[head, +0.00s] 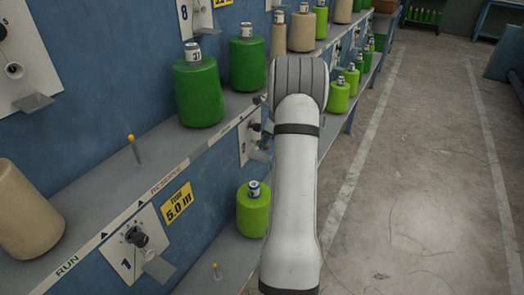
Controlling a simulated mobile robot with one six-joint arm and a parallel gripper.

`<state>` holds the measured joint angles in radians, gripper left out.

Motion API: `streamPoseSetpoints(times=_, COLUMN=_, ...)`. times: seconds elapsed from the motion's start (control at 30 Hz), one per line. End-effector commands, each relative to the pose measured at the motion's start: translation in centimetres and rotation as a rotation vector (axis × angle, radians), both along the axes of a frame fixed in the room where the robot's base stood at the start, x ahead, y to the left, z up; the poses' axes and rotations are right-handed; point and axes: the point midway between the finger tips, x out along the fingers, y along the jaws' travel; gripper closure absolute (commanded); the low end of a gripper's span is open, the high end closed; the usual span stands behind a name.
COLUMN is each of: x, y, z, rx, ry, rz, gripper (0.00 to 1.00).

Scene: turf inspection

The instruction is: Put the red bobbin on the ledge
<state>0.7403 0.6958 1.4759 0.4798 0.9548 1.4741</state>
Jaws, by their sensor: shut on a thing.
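No red bobbin shows in the head view; the bobbins in sight are green or beige. A grey upper ledge (95,192) runs along the blue wall from the lower left towards the back. It has a bare stretch with an upright orange-tipped peg (134,149), between a beige bobbin (25,210) and a dark green bobbin (198,92). My white and grey arm stands in the middle of the picture and covers part of the shelves. My gripper is not visible, so I cannot see what it holds.
Another dark green bobbin (247,64) stands farther back on the ledge. Numbered panels with knobs (133,237) stick out below the ledge. The concrete floor (420,200) on the right is clear.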

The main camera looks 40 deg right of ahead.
Motion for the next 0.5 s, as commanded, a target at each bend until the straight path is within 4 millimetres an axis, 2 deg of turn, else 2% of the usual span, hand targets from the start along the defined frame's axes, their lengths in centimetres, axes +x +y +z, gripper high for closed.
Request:
streamPoseSetpoints(times=0.13, x=0.0, y=0.0, z=-1.7, rx=0.001, ry=0.001, rz=0.000, gripper=0.98)
streamPoseSetpoints(times=0.3, x=-0.1, y=0.1, z=-4.7, rx=0.001, ry=0.002, rz=0.002, gripper=0.98)
streamPoseSetpoints(times=0.5, x=0.7, y=0.3, z=-4.9, rx=0.000, ry=0.000, rz=0.001, gripper=0.98)
